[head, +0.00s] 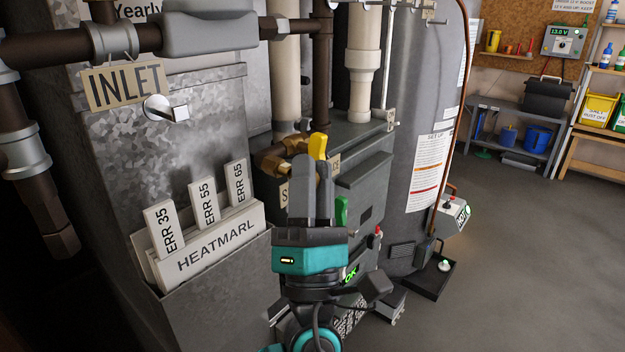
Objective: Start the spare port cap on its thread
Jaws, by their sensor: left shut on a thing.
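My left gripper (312,182) is raised in the middle of the head view, in front of the heater's lower body. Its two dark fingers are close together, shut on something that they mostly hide. I take it to be the spare port cap, but its shape does not show. A brass fitting (272,160) is just left of and behind the fingertips, and a yellow piece (318,146) shows right above them. I cannot tell whether the fingers touch either one. A small tag starting with S (284,194) is partly covered by the fingers. My right gripper is not in view.
A galvanised panel with an INLET sign (124,86) and a HEATMARL card holder (215,245) stands on the left. Pale vertical pipes (364,60) rise behind the gripper. A grey tank (420,110) is to the right. Open floor (530,260) lies at the right, before a bench.

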